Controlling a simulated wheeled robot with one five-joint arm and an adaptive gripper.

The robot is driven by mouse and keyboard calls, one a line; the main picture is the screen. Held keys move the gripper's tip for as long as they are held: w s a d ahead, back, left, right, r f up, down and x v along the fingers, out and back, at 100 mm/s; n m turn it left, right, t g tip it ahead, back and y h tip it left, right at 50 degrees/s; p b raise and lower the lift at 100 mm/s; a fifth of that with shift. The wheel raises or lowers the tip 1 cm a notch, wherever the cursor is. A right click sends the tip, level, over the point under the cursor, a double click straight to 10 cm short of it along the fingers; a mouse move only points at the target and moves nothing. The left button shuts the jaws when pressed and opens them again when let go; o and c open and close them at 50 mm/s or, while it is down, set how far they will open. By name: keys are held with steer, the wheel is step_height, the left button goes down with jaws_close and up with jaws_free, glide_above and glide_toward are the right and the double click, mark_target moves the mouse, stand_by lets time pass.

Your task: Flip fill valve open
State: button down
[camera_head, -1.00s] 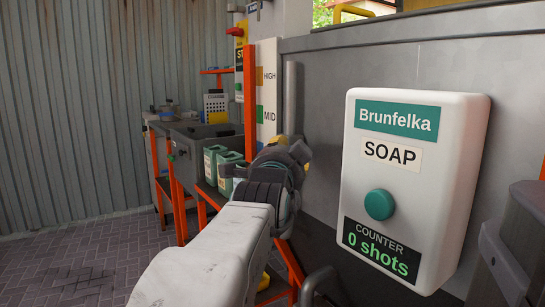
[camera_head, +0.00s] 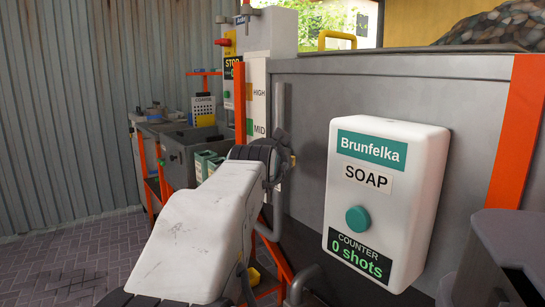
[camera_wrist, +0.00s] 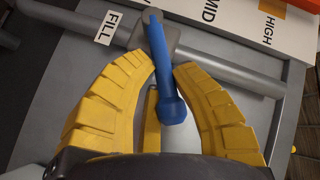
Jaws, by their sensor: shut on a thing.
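The fill valve's blue lever (camera_wrist: 172,108) shows in the wrist view, running from a grey valve body (camera_wrist: 158,36) on a grey pipe toward my gripper. A white "FILL" label (camera_wrist: 109,27) is on the pipe to the left. My gripper (camera_wrist: 164,66) has its yellow fingers on both sides of the lever and is shut on it. In the head view my arm covers most of the gripper and the lever cannot be seen.
A white soap dispenser (camera_head: 388,160) with a green button hangs on the grey tank wall (camera_head: 440,95), right of my arm. A level scale (camera_head: 257,105) marked HIGH and MID stands behind my arm. Green jugs (camera_head: 205,163) sit beyond. Open floor (camera_head: 75,260) lies at left.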

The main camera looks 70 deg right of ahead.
steer(key=shift+f, duration=0.3)
steer(key=c, duration=1.5)
jaws_free()
steer(key=o, duration=0.5)
steer(key=shift+r, duration=0.2)
steer(key=shift+a, duration=0.1)
steer(key=v, duration=1.2)
steer(key=shift+o, duration=0.3)
